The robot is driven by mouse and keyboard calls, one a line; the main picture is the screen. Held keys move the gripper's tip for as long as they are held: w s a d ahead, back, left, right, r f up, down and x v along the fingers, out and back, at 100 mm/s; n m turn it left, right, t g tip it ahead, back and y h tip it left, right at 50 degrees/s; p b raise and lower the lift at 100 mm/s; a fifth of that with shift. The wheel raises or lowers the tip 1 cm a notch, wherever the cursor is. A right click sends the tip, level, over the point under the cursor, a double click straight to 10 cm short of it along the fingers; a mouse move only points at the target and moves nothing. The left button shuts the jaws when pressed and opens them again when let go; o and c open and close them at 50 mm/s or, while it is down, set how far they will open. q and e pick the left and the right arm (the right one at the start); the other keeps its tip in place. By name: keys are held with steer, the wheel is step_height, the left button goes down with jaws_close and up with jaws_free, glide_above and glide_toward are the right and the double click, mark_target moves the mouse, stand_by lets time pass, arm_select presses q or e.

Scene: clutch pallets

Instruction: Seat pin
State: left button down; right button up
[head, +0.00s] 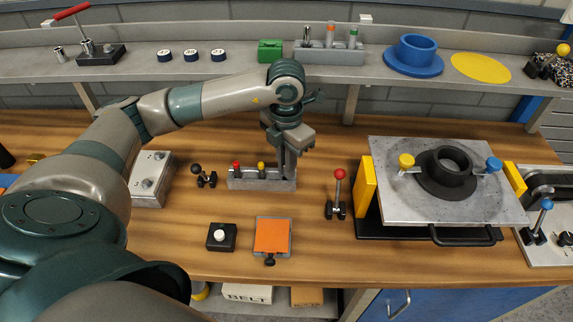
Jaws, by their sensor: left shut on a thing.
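My left gripper (287,165) points down at the right end of a small grey rack (240,183) on the bench. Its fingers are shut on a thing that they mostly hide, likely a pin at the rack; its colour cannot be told. A red-topped pin (236,166) and a yellow-topped pin (261,167) stand in the rack left of the fingers. To the right, a tilted-looking grey plate (400,205) carries a black round hub (445,170), with a yellow-knobbed pin (406,161) and a blue-knobbed pin (494,164) beside it. My right gripper does not show.
A red-knobbed lever (338,190) stands between rack and plate. A black-knobbed lever (199,174) is left of the rack. An orange pad (272,236) and a black button box (221,237) lie in front. A shelf (220,66) with several parts runs behind.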

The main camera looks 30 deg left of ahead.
arm_select(q)
steer(key=c, duration=1.3)
jaws_free()
steer(key=shift+r, duration=0.15)
steer(key=shift+r+p, duration=1.65)
steer(key=shift+r, duration=1.75)
